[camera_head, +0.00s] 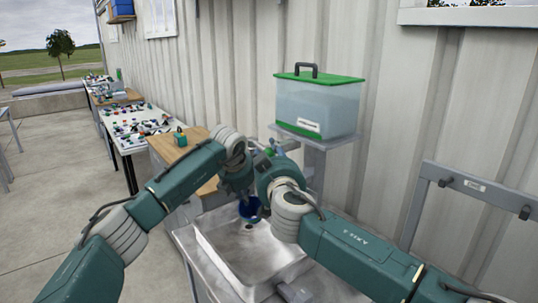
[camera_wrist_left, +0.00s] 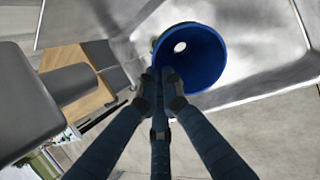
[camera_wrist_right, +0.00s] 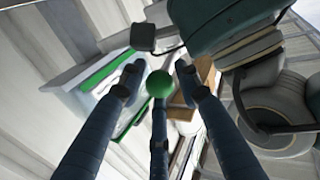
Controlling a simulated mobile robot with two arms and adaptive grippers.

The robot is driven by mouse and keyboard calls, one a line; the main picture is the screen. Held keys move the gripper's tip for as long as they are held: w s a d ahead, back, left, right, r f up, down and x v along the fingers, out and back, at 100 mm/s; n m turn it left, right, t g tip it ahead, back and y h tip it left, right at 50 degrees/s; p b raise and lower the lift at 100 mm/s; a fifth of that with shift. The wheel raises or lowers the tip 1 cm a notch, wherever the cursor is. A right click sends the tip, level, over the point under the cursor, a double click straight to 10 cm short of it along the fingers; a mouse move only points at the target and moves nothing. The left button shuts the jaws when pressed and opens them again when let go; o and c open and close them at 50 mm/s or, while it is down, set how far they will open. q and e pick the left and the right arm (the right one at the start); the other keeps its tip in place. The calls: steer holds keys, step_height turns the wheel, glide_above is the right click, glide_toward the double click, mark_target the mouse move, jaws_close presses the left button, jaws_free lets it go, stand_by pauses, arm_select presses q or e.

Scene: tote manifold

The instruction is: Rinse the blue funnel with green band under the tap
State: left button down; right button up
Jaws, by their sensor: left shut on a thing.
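The blue funnel (camera_head: 250,209) is over the sink basin (camera_head: 210,246). My left gripper (camera_head: 243,193) is shut on its edge; the left wrist view shows the fingers (camera_wrist_left: 160,82) together at the funnel (camera_wrist_left: 190,57), its wide mouth and pale hole facing that camera. No water shows.
A clear tote with a green lid (camera_head: 318,98) stands on a shelf (camera_head: 325,146) behind the sink. A wooden worktop (camera_head: 170,148) with a small green item (camera_head: 180,138) lies left of the sink. A grey rail frame (camera_head: 468,185) is at right.

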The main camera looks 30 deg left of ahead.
jaws_close()
steer(key=shift+w+d+f+n+g+y, duration=0.1)
steer(key=shift+w+d+n+g+y, duration=0.2)
steer(key=shift+w+n, duration=0.1)
steer(key=shift+w+d+n+g+y, duration=0.25)
steer(key=shift+w+n+g+y, duration=0.35)
steer(key=shift+n+g+y, duration=0.25)
jaws_free()
